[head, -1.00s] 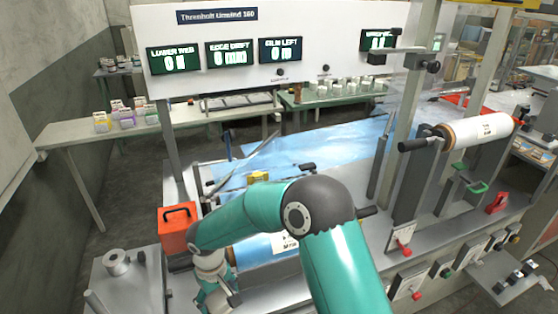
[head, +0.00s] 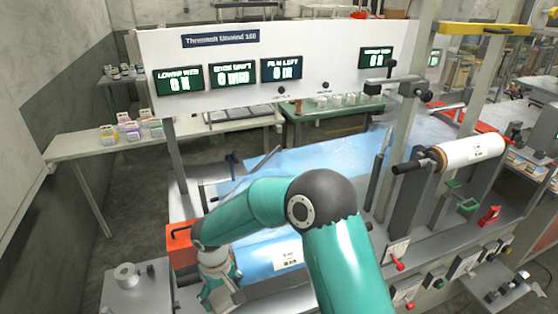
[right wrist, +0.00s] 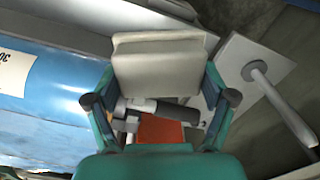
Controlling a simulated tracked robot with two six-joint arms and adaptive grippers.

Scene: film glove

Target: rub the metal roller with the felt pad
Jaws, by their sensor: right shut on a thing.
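My right gripper (right wrist: 160,98) is shut on the felt pad (right wrist: 160,66), a pale cream block held across its fingers in the right wrist view. In the head view my right gripper (head: 220,294) hangs at the lower left, beside the labelled blue film roll (head: 262,254); the pad is not clear there. A long grey metal surface (right wrist: 65,22) runs behind the pad in the right wrist view; I cannot tell whether it is the metal roller or whether the pad touches it. My left gripper is not in view.
An orange box (head: 180,240) stands close to my right gripper. A grey stand with a metal post (head: 127,275) is at the lower left. A white roll on a shaft (head: 468,154) sits at the right. Blue film (head: 320,150) stretches behind my arm.

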